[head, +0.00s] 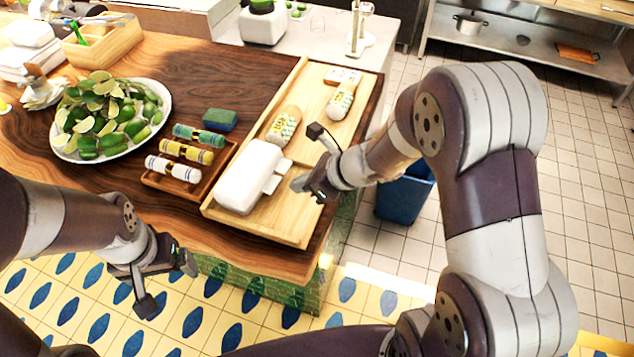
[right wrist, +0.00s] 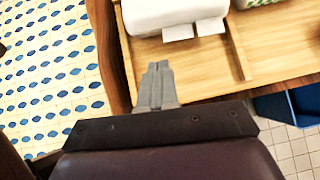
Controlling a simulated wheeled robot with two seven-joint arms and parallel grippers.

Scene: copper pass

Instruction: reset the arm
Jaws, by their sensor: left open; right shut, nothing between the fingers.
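My right gripper (head: 310,186) is shut and empty, above the right edge of a wooden tray (head: 290,229) on the counter. In the right wrist view its closed fingers (right wrist: 158,84) show just below a white box-shaped item (right wrist: 172,12) with pale tabs. The same white item (head: 246,177) lies in the tray in the head view, left of the gripper and apart from it. My left gripper (head: 168,284) is open and empty, low over the patterned floor in front of the counter.
A plate of limes and green fruit (head: 158,128) stands on the wooden counter (head: 190,75). A small tray (head: 153,180) holds several rolled items beside a blue-green sponge (head: 220,120). Patterned bottles (head: 284,126) lie in the big tray. A blue bin (head: 405,200) stands on the floor.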

